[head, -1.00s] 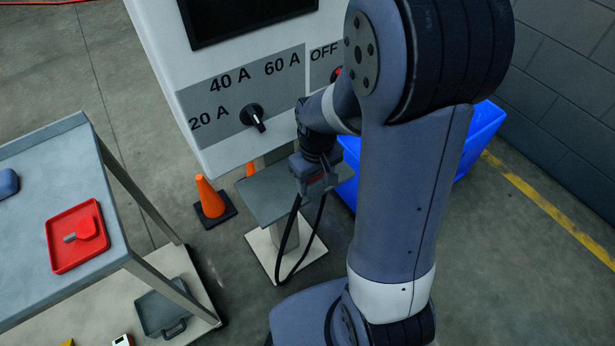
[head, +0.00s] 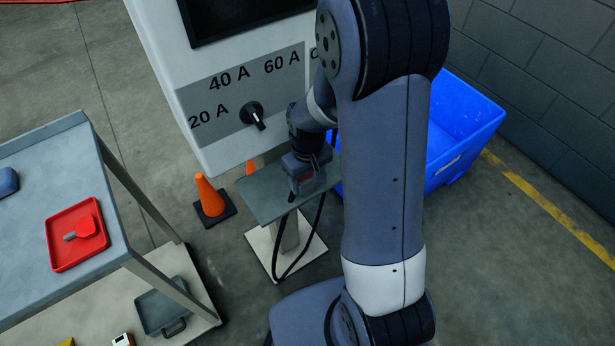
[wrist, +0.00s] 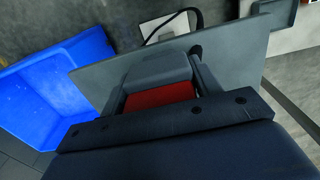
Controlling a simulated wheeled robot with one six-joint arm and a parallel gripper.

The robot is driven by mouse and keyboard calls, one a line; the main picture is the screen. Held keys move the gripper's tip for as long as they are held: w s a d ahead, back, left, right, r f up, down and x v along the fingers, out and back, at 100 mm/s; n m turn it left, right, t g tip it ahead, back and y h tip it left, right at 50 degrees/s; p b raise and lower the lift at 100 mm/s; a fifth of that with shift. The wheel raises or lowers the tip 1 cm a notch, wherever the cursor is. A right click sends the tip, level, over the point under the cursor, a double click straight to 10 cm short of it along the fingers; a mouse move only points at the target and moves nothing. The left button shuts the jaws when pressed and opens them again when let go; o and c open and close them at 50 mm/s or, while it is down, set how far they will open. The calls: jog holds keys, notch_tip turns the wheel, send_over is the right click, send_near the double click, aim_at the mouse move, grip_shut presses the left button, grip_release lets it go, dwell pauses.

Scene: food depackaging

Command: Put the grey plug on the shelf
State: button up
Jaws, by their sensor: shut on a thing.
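The grey plug (head: 297,186), with a red part on it, is held in my gripper (head: 307,177) at the grey shelf (head: 262,197) on the pedestal below the charger panel. In the wrist view the plug (wrist: 152,72) sits between the two fingers of my gripper (wrist: 158,82), its red face (wrist: 160,97) towards the camera. The shelf (wrist: 235,52) spreads out behind it. The plug is over the shelf; I cannot tell if it touches. A black cable (head: 318,222) hangs from it past the shelf. My wrist hides part of the plug.
A blue bin (head: 455,130) stands right of the pedestal. An orange cone (head: 209,197) stands to its left. A metal cart (head: 60,150) at the left carries a red tray (head: 62,262) with a red item. The left part of the shelf is bare.

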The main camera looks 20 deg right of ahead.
jog(key=o, duration=1.4)
jog(key=shift+r, duration=0.1)
notch_tip(320, 180, up, 12)
jog(key=shift+f+p, duration=0.15)
jog(key=shift+p, duration=0.55)
jog(key=shift+r, duration=0.2)
jog(key=shift+s, duration=0.15)
